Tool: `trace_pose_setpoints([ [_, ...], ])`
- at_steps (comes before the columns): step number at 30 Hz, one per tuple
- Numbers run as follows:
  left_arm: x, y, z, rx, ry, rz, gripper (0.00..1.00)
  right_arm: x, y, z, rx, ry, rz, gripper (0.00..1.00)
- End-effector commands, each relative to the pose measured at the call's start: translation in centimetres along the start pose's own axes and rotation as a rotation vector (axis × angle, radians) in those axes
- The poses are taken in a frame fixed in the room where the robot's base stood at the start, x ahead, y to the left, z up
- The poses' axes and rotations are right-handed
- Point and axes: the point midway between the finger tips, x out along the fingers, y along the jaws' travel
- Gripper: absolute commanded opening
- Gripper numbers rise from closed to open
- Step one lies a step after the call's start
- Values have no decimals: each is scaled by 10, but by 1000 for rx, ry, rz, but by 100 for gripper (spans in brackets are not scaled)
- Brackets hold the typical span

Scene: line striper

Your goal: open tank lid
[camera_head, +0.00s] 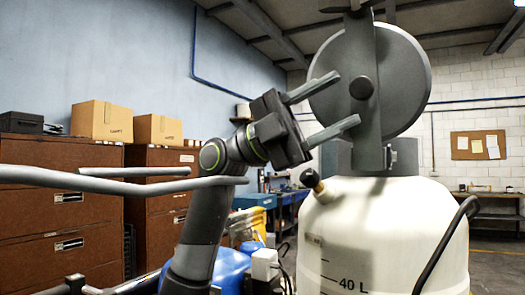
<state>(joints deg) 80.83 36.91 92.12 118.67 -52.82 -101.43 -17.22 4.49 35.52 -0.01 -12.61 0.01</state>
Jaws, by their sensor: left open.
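The white tank (385,235) stands at the right, marked "40 L". Its round grey lid (405,80) is raised, standing roughly upright above the tank's grey neck (338,158). A grey bar with a dark round knob (362,88) crosses the lid's face. My left gripper (347,100) is open, its two fingers pointing right in front of the lid's left part and the bar. Nothing shows between the fingers. I cannot tell whether a fingertip touches the bar. My right gripper is not in view.
A grey handlebar (100,182) crosses the left. Behind are brown cabinets (60,215) with cardboard boxes (102,121) and a blue container (225,268).

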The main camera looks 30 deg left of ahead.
Motion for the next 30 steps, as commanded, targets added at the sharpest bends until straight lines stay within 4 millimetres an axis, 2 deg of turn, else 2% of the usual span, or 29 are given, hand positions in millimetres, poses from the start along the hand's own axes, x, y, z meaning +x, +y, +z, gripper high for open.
trace_pose_setpoints([
  [1, -16, 5, 1, 0, -7, 0, 49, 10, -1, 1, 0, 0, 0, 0],
  [6, -59, 6, 1, -1, -8, 2, 49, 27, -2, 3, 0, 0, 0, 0],
  [12, -100, 4, 1, -1, -4, 1, 49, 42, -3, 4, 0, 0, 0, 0],
  [15, -114, 4, 2, -1, -4, 1, 49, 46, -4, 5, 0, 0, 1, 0],
  [21, -126, 2, 1, -2, -1, 1, 49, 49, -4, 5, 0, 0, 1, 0],
  [30, -126, 1, 1, -2, 0, 1, 49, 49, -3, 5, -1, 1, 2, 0],
])
